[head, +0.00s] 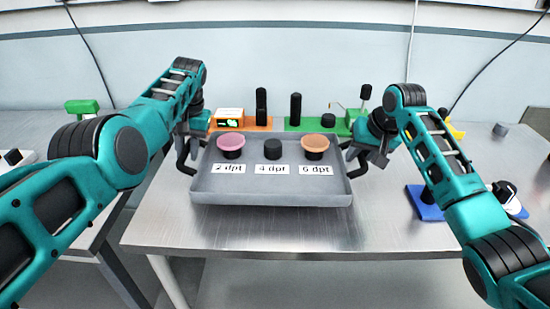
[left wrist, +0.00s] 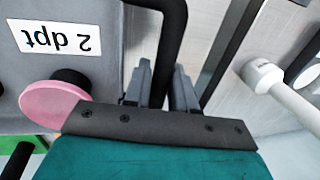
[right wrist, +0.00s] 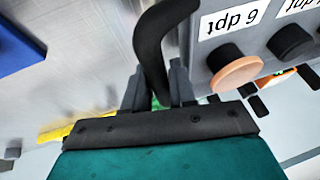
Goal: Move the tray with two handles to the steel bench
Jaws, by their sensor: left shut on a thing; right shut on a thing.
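The grey tray (head: 270,190) has a black handle on each side and sits level over the steel bench (head: 385,225); I cannot tell whether it touches the top. It carries a pink-topped cup (head: 231,142), a black knob-like piece (head: 272,149) and an orange-topped cup (head: 315,143), with labels "2 dpt", "4 dpt" and "6 dpt" in front. My left gripper (left wrist: 165,85) is shut on the left handle (left wrist: 172,45). My right gripper (right wrist: 160,85) is shut on the right handle (right wrist: 150,45).
Behind the tray stand an orange module (head: 245,124) and a green module (head: 325,126) with black posts. A blue block (head: 425,203) lies on the bench at the right. Another table (head: 85,215) adjoins at the left, with a green item (head: 82,107). The bench front is clear.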

